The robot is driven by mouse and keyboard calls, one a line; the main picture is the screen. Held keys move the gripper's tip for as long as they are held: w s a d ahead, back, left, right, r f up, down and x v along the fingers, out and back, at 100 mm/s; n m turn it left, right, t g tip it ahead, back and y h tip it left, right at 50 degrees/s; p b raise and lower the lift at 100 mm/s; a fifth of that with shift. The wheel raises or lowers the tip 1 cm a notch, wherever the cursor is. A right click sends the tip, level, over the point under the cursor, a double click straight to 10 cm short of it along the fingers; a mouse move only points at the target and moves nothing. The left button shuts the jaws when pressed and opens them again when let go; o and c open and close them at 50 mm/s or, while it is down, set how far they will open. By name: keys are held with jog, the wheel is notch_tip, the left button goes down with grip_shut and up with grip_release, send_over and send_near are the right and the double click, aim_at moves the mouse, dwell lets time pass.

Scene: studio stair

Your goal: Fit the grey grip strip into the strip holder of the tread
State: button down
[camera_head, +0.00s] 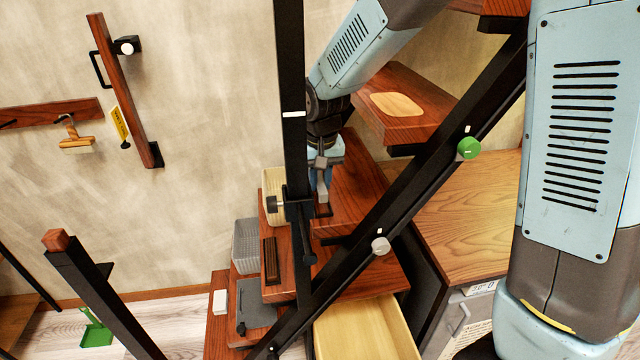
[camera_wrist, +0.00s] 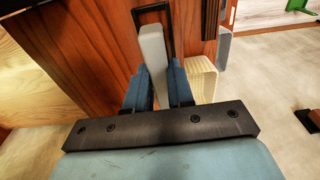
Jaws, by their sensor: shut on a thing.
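In the wrist view my gripper (camera_wrist: 158,80) is shut on the grey grip strip (camera_wrist: 152,50), which sticks out beyond the fingers. The far end of the strip appears within the outline of the black strip holder (camera_wrist: 168,16) on the red-brown tread (camera_wrist: 100,45). I cannot tell whether the strip touches the holder or is still above it. In the head view my gripper (camera_head: 321,185) points down over the tread (camera_head: 350,185), partly behind a black post. The strip is hard to make out there, and the holder is mostly hidden.
A black post (camera_head: 289,90) and a slanted black rail (camera_head: 405,185) stand in front of the stair. A grey basket (camera_head: 245,245) and an open drawer (camera_head: 365,330) are lower.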

jog(key=shift+f, duration=0.7)
jog(key=shift+f, duration=0.6)
jog(key=c, duration=1)
grip_release()
jog(key=shift+r, duration=0.1)
jog(key=r, duration=0.8)
jog(key=s+r, duration=0.1)
jog(key=r, duration=0.4)
jog(key=shift+s+d, duration=0.1)
jog(key=shift+d, duration=0.05)
